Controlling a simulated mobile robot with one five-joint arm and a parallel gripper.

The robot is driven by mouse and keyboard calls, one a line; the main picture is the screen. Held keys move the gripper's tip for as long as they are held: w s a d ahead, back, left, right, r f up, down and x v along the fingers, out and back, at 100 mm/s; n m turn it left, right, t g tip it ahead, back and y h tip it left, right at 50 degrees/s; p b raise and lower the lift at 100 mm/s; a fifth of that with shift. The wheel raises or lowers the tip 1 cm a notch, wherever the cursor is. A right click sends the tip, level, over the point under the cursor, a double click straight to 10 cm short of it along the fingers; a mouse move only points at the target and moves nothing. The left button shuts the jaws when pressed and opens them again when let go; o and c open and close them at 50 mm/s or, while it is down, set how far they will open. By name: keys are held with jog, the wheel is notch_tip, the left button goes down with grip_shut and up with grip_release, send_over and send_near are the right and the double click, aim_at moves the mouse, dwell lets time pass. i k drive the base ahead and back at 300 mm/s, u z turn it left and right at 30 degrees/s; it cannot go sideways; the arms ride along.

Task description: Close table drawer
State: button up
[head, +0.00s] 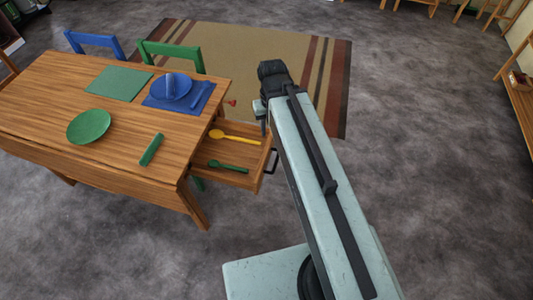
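The table drawer (233,174) stands open, pulled out from the right end of the wooden table (122,165). A yellow spoon (236,137) and a green spoon (229,168) lie in it. Its dark handle (272,161) is on the front panel, close to the left side of my arm. My gripper (265,117) is at the far end of the arm, near the far corner of the drawer. Its fingers are mostly hidden, so I cannot tell whether they are open or touching the drawer.
The table holds a green plate (88,127), a blue plate (171,86), a green mat (119,83) and a green napkin-like object (151,149). A blue chair (95,43) and a green chair (171,52) stand behind it. Grey floor is clear to the right.

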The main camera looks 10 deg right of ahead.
aim_at(255, 158)
jog(key=u, duration=0.3)
jog(key=k, duration=1.95)
jog(key=u, duration=0.95)
jog(key=i, duration=1.4)
jog(key=u, duration=0.15)
